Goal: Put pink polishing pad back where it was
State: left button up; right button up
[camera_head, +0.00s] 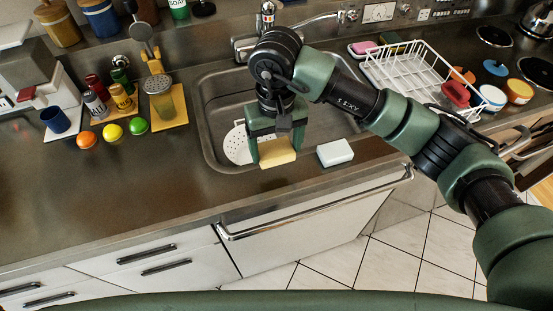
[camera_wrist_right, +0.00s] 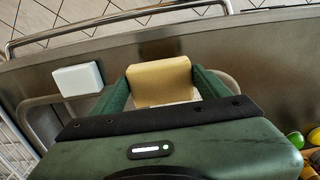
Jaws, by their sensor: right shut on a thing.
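A pink pad (camera_head: 364,47) lies at the back of the counter, beside the upper left corner of the white dish rack. My right gripper (camera_head: 276,150) is over the front edge of the sink, away from the pink pad. It is shut on a yellow sponge-like block (camera_head: 278,154). In the right wrist view the yellow block (camera_wrist_right: 158,82) sits between the two green fingers. The pink pad is not visible in that view. My left gripper is not in view.
A white block (camera_head: 335,152) lies on the counter just right of my right gripper. The sink (camera_head: 210,110) holds a white perforated disc (camera_head: 237,146). The white wire rack (camera_head: 405,75) stands right of the sink. Bottles and coloured balls are at left; the front-left counter is clear.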

aim_at(276, 151)
notch_tip(276, 151, down, 3)
jog(key=shift+f+p, duration=0.2)
jog(key=shift+p, duration=0.1)
notch_tip(276, 151, down, 3)
jog(key=shift+f+p, duration=0.1)
jog(key=shift+p, duration=0.45)
jog(key=shift+f, duration=0.35)
jog(key=shift+f, duration=0.1)
jog(key=o, duration=1.2)
